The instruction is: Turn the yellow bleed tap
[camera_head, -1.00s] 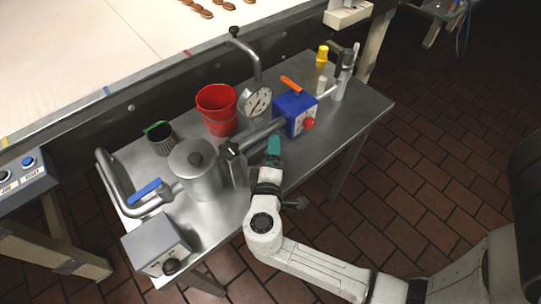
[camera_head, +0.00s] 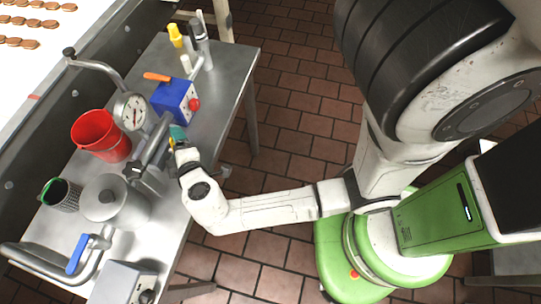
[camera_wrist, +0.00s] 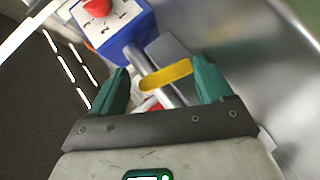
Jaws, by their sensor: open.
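In the wrist view, a yellow bar-shaped lever (camera_wrist: 166,76), which looks like the bleed tap handle, lies crosswise on grey pipework. My gripper (camera_wrist: 160,70) has its two teal fingers spread, one on either side of the lever. The lever shows between the fingertips; I cannot tell whether either finger touches it. In the head view, my gripper (camera_head: 178,136) is over the pipe just in front of the blue box, and the yellow lever there is hidden by the gripper.
A gauge (camera_head: 131,112), red bucket (camera_head: 101,139) and lidded pot (camera_head: 118,207) stand nearby. A yellow-topped item (camera_head: 175,34) is at the table's far end.

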